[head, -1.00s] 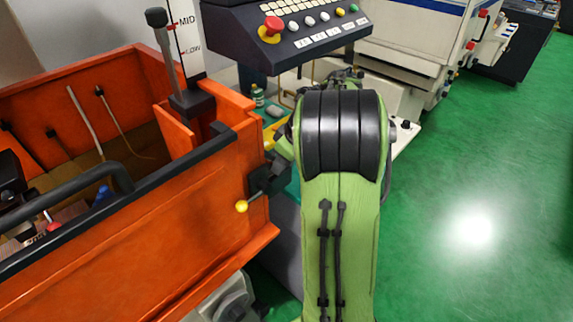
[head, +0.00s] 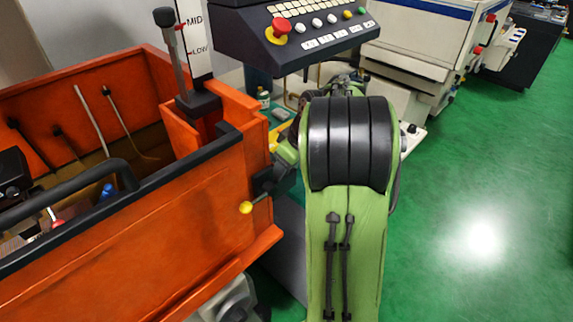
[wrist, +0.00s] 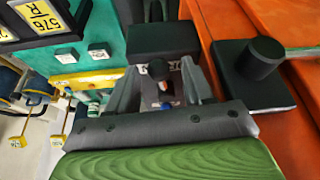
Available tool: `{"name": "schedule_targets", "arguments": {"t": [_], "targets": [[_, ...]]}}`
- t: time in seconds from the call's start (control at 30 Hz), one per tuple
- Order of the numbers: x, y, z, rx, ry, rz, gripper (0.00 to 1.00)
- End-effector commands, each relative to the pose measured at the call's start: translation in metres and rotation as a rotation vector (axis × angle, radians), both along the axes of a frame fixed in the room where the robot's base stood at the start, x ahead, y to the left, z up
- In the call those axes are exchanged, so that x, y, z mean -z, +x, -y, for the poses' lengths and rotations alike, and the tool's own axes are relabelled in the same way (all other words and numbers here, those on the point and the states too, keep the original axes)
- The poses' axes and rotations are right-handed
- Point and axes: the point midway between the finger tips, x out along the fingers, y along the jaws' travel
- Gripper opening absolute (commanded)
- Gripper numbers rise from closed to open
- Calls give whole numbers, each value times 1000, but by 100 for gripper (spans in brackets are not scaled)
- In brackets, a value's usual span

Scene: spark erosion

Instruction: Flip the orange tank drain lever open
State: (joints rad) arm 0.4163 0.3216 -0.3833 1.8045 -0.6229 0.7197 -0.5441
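The orange tank (head: 200,220) fills the left of the head view. Its drain lever (head: 246,207) has a yellow knob on a short rod, pointing left and slightly down from a black mount (head: 265,181) at the tank's corner. In the wrist view, a black round hub (wrist: 257,59) on a black block has a thin rod leaving to the right; the knob is out of that view. My gripper (wrist: 161,78) is open, its grey fingers apart, left of the hub and not around the rod.
A black-handled upright lever (head: 172,60) stands by the MID/LOW scale. A control panel (head: 300,30) with a red button overhangs behind. A black rail (head: 100,205) runs along the tank's rim. The green floor (head: 480,180) to the right is clear.

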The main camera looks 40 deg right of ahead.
Motion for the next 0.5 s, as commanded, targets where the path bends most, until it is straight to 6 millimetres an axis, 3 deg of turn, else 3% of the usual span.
{"name": "schedule_targets", "arguments": {"t": [0.23,0.5], "targets": [[-13,-4,2,2,-2,4,51],[-83,-32,11,5,-3,4,51]]}}
